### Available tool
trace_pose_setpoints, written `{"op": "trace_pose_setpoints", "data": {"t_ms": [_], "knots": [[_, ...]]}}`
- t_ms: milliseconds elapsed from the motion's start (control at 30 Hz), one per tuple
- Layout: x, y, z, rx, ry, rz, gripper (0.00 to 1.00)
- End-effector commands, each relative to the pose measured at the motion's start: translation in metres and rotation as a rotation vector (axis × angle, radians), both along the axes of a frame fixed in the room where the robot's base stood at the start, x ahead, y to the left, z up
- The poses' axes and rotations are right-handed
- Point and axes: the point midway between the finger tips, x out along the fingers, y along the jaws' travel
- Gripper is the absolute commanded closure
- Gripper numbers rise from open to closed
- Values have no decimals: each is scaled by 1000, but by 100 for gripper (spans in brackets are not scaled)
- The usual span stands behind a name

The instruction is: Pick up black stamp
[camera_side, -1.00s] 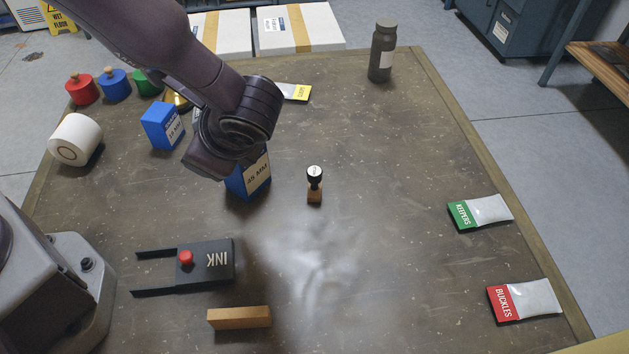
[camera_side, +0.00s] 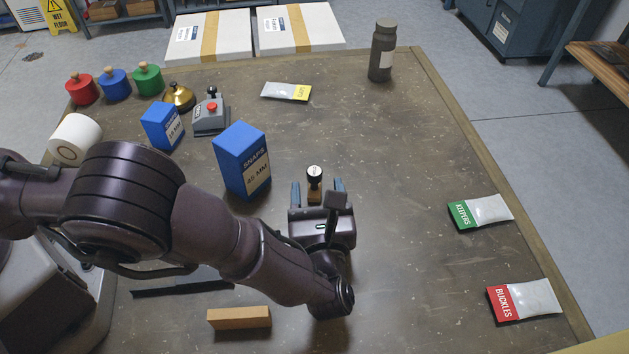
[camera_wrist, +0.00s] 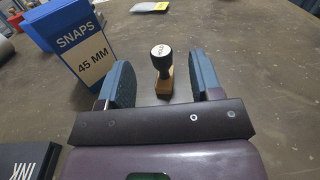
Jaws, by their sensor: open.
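The black stamp (camera_side: 314,180) stands upright on the table, with a black knob handle, a pale label on top and a wooden base. My gripper (camera_side: 318,190) is open and empty, low over the table on the near side of the stamp. In the side view the fingers partly flank the stamp's base.
A blue SNAPS box (camera_side: 241,160) stands close left of my gripper. A wooden block (camera_side: 239,317) lies at the front, and my arm mostly covers the INK pad (camera_wrist: 28,160). KEEPERS (camera_side: 480,212) and BUCKLES (camera_side: 524,300) packets lie right. The table right of the stamp is clear.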

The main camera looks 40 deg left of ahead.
Motion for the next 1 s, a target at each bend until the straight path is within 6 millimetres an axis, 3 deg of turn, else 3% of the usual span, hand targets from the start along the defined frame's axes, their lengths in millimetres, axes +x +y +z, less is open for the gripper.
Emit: {"op": "trace_pose_setpoints", "data": {"t_ms": [100, 467, 767, 1000], "knots": [[0, 1, -26, 1, 1, 1, 41], [23, 21, -22, -3, -1, 2, 41], [54, 48, -22, -3, -1, 3, 41], [57, 50, -22, -2, -1, 1, 41]]}}
